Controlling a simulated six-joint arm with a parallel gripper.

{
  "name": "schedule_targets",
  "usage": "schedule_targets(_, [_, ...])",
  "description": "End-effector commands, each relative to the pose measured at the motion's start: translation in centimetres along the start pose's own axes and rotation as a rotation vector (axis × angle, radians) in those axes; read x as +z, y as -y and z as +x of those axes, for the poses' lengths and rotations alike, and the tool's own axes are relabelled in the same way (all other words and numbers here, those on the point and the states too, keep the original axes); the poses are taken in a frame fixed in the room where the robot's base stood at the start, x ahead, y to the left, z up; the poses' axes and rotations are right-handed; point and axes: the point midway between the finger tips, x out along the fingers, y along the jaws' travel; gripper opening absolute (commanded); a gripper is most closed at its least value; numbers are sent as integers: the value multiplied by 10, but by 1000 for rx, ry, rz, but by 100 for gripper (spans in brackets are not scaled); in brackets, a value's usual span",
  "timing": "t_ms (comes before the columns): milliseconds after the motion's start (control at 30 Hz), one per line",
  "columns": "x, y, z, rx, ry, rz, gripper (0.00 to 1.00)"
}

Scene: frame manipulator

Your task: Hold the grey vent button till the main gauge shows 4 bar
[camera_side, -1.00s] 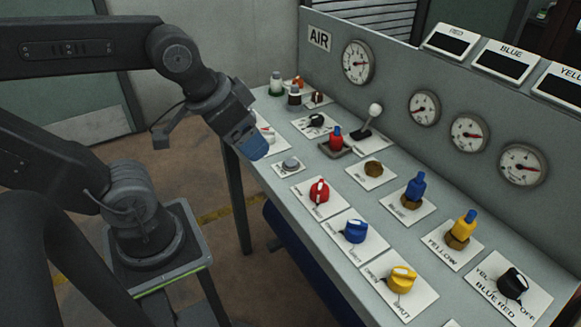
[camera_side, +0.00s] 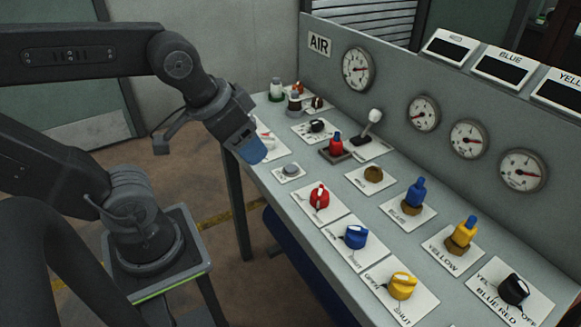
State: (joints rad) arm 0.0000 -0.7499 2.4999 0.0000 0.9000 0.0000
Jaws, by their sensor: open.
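The grey vent button (camera_side: 291,170) is a low round knob on a white plate near the front edge of the panel top. The main gauge (camera_side: 358,69) is the large dial beside the AIR sign (camera_side: 319,44) on the upright panel. Its needle is visible, but the numbers are too small to read. My gripper (camera_side: 252,152), with blue fingertips, is above and left of the grey button, apart from it. It is open, and I see nothing in it, though the gap between the fingers does not show clearly.
Red (camera_side: 320,197), blue (camera_side: 356,237) and yellow (camera_side: 403,285) knobs line the front edge. Several small items crowd the far end. Space above the button is clear.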

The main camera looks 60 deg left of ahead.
Motion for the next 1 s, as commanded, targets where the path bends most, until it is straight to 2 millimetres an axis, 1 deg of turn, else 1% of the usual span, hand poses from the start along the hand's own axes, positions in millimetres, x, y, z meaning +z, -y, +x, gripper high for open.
schedule_targets(33, [0,0,0,0,0,0,56])
schedule_targets(67, [0,0,0,0,0,0,53])
schedule_targets(600, [0,0,0,0,0,0,1])
schedule_targets(633, [0,0,0,0,0,0,0])
schedule_targets(1000, [0,0,0,0,0,0,0])
